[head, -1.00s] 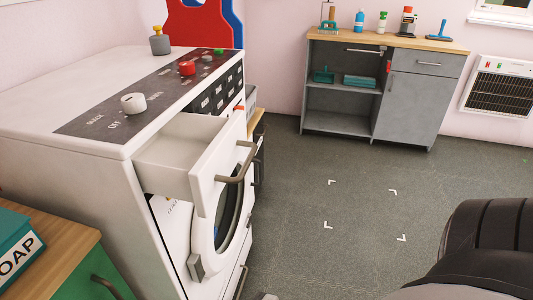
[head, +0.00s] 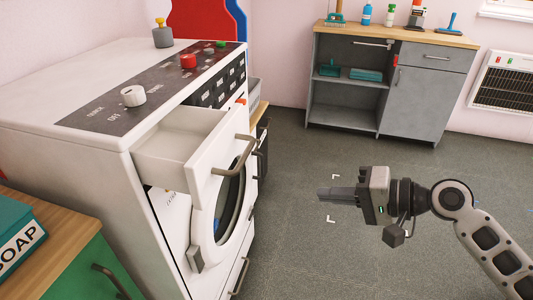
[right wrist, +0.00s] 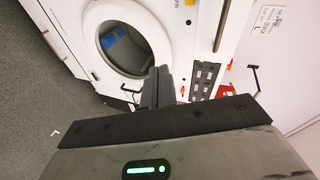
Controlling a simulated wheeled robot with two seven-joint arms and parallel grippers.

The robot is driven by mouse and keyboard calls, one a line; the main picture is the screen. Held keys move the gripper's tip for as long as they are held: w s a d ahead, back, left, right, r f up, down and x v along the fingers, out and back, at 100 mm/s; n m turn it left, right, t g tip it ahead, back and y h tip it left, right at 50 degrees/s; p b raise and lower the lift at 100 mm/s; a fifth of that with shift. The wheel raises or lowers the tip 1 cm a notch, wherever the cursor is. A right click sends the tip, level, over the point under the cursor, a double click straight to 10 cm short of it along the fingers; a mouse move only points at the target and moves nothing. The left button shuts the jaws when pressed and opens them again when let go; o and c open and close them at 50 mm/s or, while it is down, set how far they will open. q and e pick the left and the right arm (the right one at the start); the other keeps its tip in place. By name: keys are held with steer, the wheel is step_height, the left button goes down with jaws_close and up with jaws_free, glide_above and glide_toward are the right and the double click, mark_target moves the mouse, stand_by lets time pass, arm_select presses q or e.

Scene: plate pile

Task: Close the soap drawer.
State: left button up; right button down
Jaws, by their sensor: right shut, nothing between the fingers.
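The soap drawer (head: 182,150) at the top of the white washing machine (head: 70,160) stands pulled out, with its inside showing. Its white front (head: 222,158) carries a grey bar handle (head: 238,158). My right gripper (head: 322,193) is shut and empty. It points left, to the right of the drawer front and apart from it, above the floor. In the right wrist view the shut fingers (right wrist: 157,88) point at the machine's front, with the round door (right wrist: 125,42) beyond them. My left gripper is not in view.
A teal soap box (head: 18,240) stands on a wooden-topped green cabinet (head: 75,265) at the lower left. The round door (head: 232,200) is below the drawer. A grey workbench (head: 420,100) stands at the back right. The floor between is clear.

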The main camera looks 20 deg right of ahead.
step_height(320, 180, up, 10)
steer(key=f+g+y, duration=0.1)
steer(key=y, duration=0.2)
steer(key=p+x, duration=0.1)
steer(key=x, duration=0.3)
steer(key=p+x, duration=0.1)
steer(key=x, duration=0.3)
steer(key=p+x, duration=0.1)
steer(key=x, duration=0.3)
steer(key=shift+s+a+r, duration=0.1)
steer(key=shift+a+r, duration=0.15)
steer(key=shift+r, duration=0.05)
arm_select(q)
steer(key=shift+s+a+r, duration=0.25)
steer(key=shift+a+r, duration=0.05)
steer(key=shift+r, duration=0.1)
arm_select(e)
steer(key=shift+w+a+f, duration=0.2)
steer(key=shift+w+a, duration=0.05)
steer(key=shift+a, duration=0.15)
